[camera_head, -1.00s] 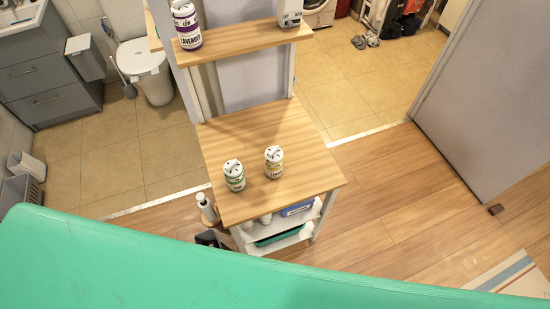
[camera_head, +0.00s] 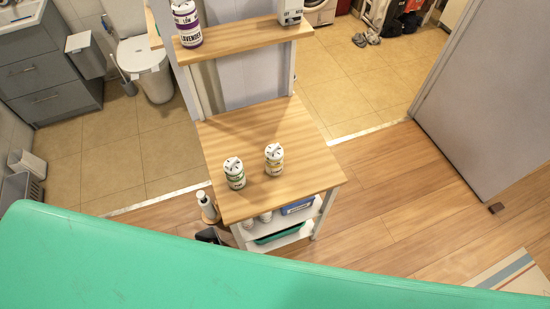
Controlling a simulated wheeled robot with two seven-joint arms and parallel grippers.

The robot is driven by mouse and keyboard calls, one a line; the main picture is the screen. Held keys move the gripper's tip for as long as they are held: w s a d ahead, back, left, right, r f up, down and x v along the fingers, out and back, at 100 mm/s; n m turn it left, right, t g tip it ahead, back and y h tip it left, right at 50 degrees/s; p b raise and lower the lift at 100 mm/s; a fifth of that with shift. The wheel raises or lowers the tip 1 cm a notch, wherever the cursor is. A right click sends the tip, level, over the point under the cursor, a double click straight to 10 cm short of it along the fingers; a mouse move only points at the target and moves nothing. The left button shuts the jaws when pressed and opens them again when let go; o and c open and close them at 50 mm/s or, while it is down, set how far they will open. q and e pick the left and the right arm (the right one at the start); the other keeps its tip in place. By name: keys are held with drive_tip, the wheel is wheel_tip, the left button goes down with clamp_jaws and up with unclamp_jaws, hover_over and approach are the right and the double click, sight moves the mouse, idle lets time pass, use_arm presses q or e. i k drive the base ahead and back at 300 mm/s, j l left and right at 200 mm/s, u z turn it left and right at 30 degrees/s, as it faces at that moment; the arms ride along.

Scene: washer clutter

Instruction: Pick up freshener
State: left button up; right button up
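Two white cans with spray-type tops, which look like fresheners, stand upright on a wooden shelf top. A third, larger can with a purple "Lavender" label (camera_head: 187,25) stands on the upper shelf at the left. The small label text is not readable on the two lower cans. Neither of my grippers shows in the view.
The wooden shelf top (camera_head: 250,125) is otherwise clear. A white bottle (camera_head: 207,205) stands low at its left. Lower shelves hold a blue box (camera_head: 298,207) and a green tray (camera_head: 280,234). A large green surface (camera_head: 200,270) fills the foreground. A grey panel (camera_head: 485,100) stands right.

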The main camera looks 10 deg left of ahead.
sight(273, 170)
drive_tip(key=k+j+z, duration=0.1)
drive_tip(key=j+z, duration=0.15)
drive_tip(key=k+j+z, duration=0.2)
drive_tip(key=j, duration=0.2)
drive_tip(key=j+z, duration=0.25)
drive_tip(key=k, duration=0.05)
